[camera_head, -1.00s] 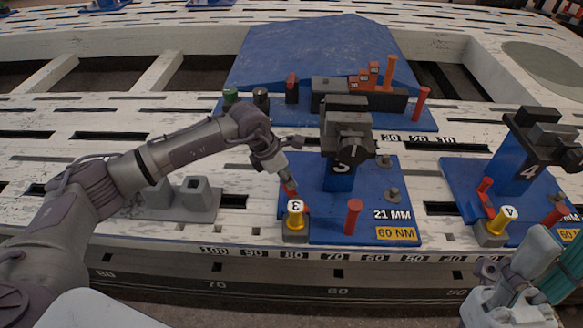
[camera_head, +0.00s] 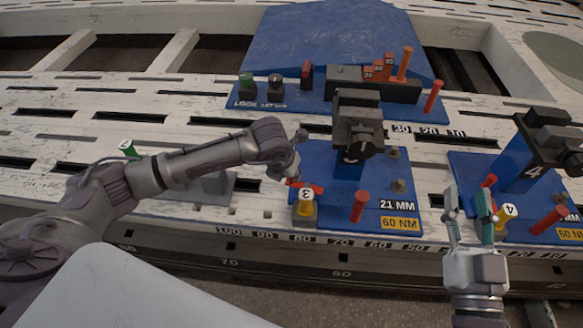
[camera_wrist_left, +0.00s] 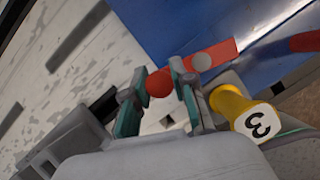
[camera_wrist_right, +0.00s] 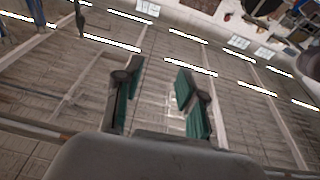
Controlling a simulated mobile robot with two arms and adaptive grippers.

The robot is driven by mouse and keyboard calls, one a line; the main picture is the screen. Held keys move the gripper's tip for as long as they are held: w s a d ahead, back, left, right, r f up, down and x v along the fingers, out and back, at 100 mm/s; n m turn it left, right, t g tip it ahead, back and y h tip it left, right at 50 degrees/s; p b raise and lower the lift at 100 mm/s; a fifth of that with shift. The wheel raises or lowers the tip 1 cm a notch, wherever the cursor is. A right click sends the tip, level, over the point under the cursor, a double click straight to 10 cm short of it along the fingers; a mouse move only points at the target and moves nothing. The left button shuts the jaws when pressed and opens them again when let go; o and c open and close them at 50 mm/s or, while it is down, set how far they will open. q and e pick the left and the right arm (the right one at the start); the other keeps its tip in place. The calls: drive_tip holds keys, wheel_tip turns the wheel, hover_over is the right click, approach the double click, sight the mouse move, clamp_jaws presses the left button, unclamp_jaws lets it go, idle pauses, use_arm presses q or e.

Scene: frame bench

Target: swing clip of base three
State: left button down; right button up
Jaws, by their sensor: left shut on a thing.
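Base three (camera_head: 330,215) is a blue plate with a dark-topped tower (camera_head: 357,135) and a yellow cylinder marked 3 (camera_head: 305,203) on a grey block. Its red clip (camera_head: 310,187) lies roughly crosswise behind the yellow cylinder. In the left wrist view the clip is a red bar (camera_wrist_left: 222,52) with a grey pivot and a red ball end (camera_wrist_left: 158,83). My left gripper (camera_wrist_left: 158,92) is shut on that ball end, and its fingertips are partly hidden in the head view. My right gripper (camera_head: 467,205) is open and empty, in front of base four; it also shows in the right wrist view (camera_wrist_right: 158,85).
Base four (camera_head: 535,222), with its own yellow cylinder and red parts, stands at the right. A red post (camera_head: 359,207) stands on base three. A blue lock setup board (camera_head: 290,107) lies behind.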

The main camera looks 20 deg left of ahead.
use_arm(q)
drive_tip(key=shift+s+n, duration=0.2)
drive_tip(key=shift+n, duration=0.3)
use_arm(e)
drive_tip(key=shift+w+f+g, duration=0.1)
drive_tip(key=shift+f+g, duration=0.3)
drive_tip(key=shift+f, duration=0.2)
use_arm(q)
drive_tip(key=c, duration=0.9)
unclamp_jaws()
drive_tip(key=v, duration=1.2)
drive_tip(key=shift+d, duration=0.1)
